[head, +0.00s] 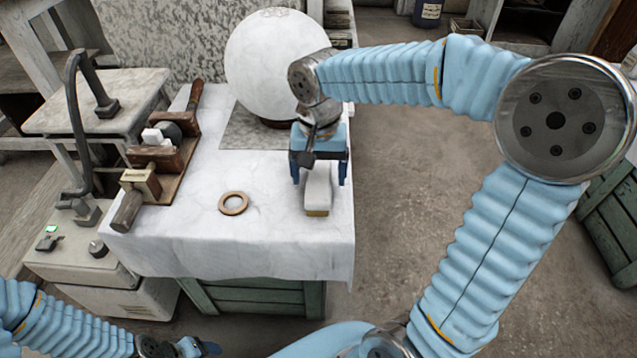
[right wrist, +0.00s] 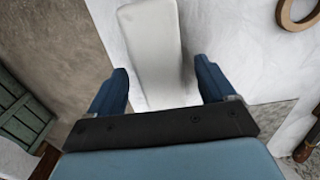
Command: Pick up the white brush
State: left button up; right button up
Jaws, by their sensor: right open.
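The white brush (head: 318,192) lies on the white cloth near the table's right edge, with a tan strip along its near lower side. In the right wrist view the brush (right wrist: 150,45) is a pale block running from the top of the picture down between my fingers. My right gripper (head: 319,176) is open above the far end of the brush; it also shows in the right wrist view (right wrist: 161,78). Its two blue fingers stand on either side, with gaps to the brush. My left gripper (head: 204,347) only partly shows at the bottom edge, its jaws unclear.
A large plaster sphere (head: 270,62) stands behind my right gripper. A wooden ring (head: 233,203) lies left of the brush. A wooden tool rack (head: 160,160) with blocks is at the table's left. The front of the cloth (head: 260,250) is bare.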

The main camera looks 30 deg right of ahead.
notch_tip(320, 180, down, 2)
jog(key=shift+f, duration=0.1)
jog(key=shift+c, duration=0.3)
jog(key=c, duration=1.1)
jog(key=shift+o, duration=0.2)
notch_tip(320, 180, up, 4)
jog(key=shift+a+f+p, duration=0.1)
jog(key=shift+p, duration=0.2)
jog(key=s+a+r, duration=0.1)
jog(key=r, duration=0.1)
jog(key=s+a+r, duration=0.1)
jog(key=a+r, duration=0.1)
jog(key=s+a+r, duration=0.1)
jog(key=r, duration=0.1)
jog(key=shift+a+p, duration=0.15)
jog(key=shift+p, duration=0.15)
jog(key=s+a+r, duration=0.3)
jog(key=s+a, duration=0.2)
jog(key=a, duration=0.2)
jog(key=shift+r, duration=0.2)
